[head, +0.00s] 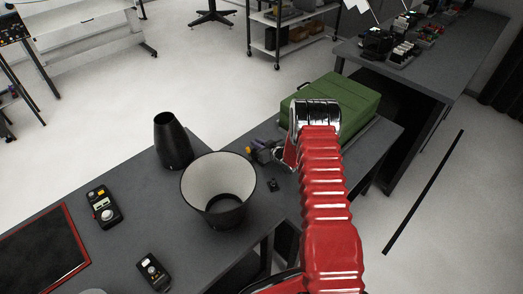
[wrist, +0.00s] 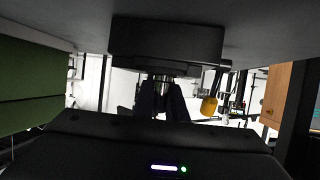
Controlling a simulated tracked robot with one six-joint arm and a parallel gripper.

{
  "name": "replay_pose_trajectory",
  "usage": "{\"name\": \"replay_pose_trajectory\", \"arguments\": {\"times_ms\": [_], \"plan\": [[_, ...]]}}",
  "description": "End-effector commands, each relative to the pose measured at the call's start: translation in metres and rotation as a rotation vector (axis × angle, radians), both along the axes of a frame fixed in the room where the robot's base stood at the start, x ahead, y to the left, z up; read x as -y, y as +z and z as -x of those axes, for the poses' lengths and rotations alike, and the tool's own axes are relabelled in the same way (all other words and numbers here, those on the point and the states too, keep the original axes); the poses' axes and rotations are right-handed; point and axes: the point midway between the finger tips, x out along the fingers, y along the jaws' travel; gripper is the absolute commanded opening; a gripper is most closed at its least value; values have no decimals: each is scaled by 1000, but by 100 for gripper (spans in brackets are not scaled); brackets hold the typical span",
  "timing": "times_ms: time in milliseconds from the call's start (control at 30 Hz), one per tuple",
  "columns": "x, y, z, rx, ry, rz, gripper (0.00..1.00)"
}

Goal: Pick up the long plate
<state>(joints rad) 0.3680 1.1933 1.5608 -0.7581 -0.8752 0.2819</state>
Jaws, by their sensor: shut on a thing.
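My gripper (wrist: 162,98) is in the middle of the wrist view. Its dark fingers are shut on a dark, wide, flat-edged piece (wrist: 165,40), which I take to be the long plate; its outline is partly lost in shadow. In the head view my red arm reaches to the far right part of the grey table, beside the green case, and my chrome wrist hides most of the gripper. A small purplish and yellow thing (head: 262,151) shows just left of the wrist; I cannot tell what it is.
The green case (head: 335,98) lies close to the wrist. A white-lined dark bowl (head: 218,188) and a black tapered vase (head: 172,142) stand to the left. Small devices (head: 103,207) (head: 153,271) and a red-edged dark panel (head: 40,245) lie on the table (head: 130,235).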

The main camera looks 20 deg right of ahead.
Motion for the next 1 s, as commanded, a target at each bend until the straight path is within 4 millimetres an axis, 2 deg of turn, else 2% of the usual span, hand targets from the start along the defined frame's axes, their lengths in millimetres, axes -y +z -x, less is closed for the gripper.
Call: {"name": "replay_pose_trajectory", "arguments": {"times_ms": [167,367,833,1000], "plan": [[0,2,0,1,0,0,0],[0,15,-1,2,-1,1,0],[0,82,-1,3,-1,1,0],[0,97,0,1,1,2,0]]}}
